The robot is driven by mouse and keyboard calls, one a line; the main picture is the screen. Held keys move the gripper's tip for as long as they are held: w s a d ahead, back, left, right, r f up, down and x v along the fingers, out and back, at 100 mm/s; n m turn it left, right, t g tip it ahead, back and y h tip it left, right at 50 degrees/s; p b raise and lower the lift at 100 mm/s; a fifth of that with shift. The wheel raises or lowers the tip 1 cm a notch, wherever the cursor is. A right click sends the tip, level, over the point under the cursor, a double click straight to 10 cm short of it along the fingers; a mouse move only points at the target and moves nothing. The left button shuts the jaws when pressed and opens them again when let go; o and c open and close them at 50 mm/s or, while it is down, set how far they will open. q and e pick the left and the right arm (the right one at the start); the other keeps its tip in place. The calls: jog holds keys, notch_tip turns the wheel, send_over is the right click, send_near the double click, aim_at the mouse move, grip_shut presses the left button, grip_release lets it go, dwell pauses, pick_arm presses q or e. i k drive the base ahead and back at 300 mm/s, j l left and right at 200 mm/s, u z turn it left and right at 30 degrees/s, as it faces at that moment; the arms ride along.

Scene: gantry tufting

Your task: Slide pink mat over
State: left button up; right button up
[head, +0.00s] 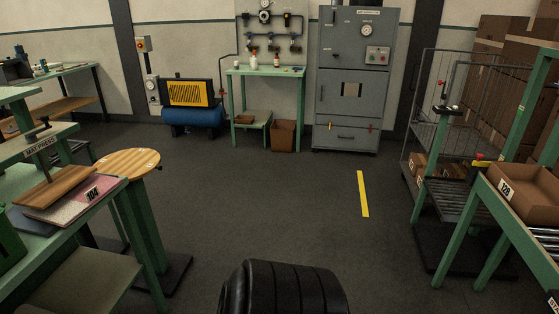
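The pink mat (107,184) lies on the green bench (60,242) at the left in the head view, with a dark number on its right part. A wooden board (62,186) of the mat press (45,147) is above the mat's left part and hides some of it. I cannot tell whether the board touches the mat. A round wooden top (128,162) on a green stand is just beyond the mat's right end. Neither of my grippers is in view.
A green roller table with a brown box (525,190) stands at the right. A wire cage cart (425,120) is behind it. A grey cabinet (352,100) and a blue compressor (192,115) line the back wall. The middle floor is clear, with a yellow strip (363,194).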

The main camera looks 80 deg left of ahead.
aim_at(75, 204)
jog(key=u, duration=4.15)
